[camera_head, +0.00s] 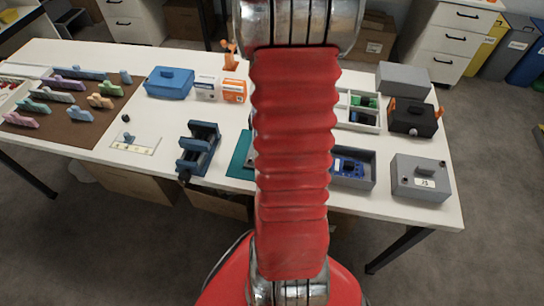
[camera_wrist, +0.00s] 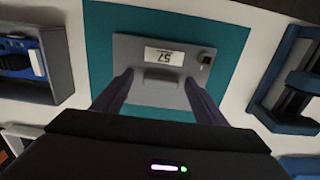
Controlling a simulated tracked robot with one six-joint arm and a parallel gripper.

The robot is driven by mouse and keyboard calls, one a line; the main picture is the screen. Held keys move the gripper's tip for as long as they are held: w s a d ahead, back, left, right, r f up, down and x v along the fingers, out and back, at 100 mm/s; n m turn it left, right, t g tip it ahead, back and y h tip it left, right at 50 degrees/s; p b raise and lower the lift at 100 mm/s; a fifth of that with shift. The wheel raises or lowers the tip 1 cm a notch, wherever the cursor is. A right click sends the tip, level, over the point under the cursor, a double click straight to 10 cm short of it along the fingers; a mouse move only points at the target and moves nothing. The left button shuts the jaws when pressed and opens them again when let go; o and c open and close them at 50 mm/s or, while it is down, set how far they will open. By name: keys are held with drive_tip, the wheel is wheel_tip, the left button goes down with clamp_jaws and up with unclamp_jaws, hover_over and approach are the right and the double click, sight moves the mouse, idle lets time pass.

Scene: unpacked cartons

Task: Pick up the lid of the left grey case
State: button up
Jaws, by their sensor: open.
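The left grey case, topped by its flat lid (camera_wrist: 135,50), sits on a teal mat (camera_wrist: 236,50) in the wrist view. The lid has a raised handle bar (camera_wrist: 160,75), a white label reading 57 upside down, and a dark knob (camera_wrist: 207,56). My gripper (camera_wrist: 158,78) is open, its two dark fingers apart on either side of the handle; I cannot tell their height above the lid. In the head view my red arm hides this case and my gripper; only part of the teal mat (camera_head: 240,160) shows. Another grey case (camera_head: 418,182) with a labelled lid stands at the right.
An open grey box with a blue board (camera_head: 350,166) stands right of my arm, and a dark blue vise (camera_head: 199,146) left of it. Behind are a white divided tray (camera_head: 362,121), a black case (camera_head: 412,122) and a grey box (camera_head: 404,77).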

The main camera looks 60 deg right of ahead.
drive_tip(key=c, duration=1.2)
drive_tip(key=shift+r, duration=0.15)
wheel_tip(320, 180, up, 10)
drive_tip(key=shift+f, duration=0.1)
idle(0.7)
